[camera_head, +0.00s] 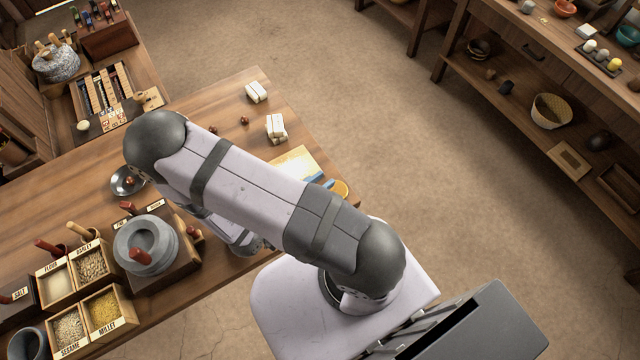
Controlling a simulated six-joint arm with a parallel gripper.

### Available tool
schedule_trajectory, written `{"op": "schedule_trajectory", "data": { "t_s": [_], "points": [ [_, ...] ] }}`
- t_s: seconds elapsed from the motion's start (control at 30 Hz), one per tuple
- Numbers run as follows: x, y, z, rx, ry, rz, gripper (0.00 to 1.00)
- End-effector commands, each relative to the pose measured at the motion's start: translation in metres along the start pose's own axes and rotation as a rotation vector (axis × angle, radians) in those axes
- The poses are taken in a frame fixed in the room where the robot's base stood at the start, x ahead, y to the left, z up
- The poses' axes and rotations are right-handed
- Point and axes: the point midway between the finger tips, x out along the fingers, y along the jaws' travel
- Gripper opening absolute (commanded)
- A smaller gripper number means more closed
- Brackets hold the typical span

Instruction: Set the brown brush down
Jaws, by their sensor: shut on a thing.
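I cannot make out the brown brush; my arm covers part of the table. My arm arches over the table's right end, and its wrist part shows low at the table's front edge, beside the quern. The jaws themselves are hidden behind the arm, so neither they nor anything between them shows. The wooden table (210,105) runs from lower left to upper middle.
A grey stone quern (146,245) with a red-brown handle stands left of my wrist. Labelled grain boxes (92,263) stand farther left. A metal dish (126,181) and white bundles (276,128) lie on the table. Shelves (520,75) line the right wall.

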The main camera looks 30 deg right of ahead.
Motion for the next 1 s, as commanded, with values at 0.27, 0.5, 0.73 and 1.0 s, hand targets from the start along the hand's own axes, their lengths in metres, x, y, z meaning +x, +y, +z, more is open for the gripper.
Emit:
{"op": "schedule_trajectory", "data": {
  "t_s": [0.27, 0.5, 0.73, 1.0],
  "points": [
    [0.006, 0.000, 0.015, 0.001, 0.000, -0.001, 0.00],
    [0.006, 0.000, 0.015, 0.001, 0.000, -0.001, 0.00],
    [0.007, 0.000, 0.017, 0.001, -0.001, -0.001, 0.39],
    [0.007, 0.000, 0.017, 0.001, -0.001, -0.001, 0.39]
  ]
}}
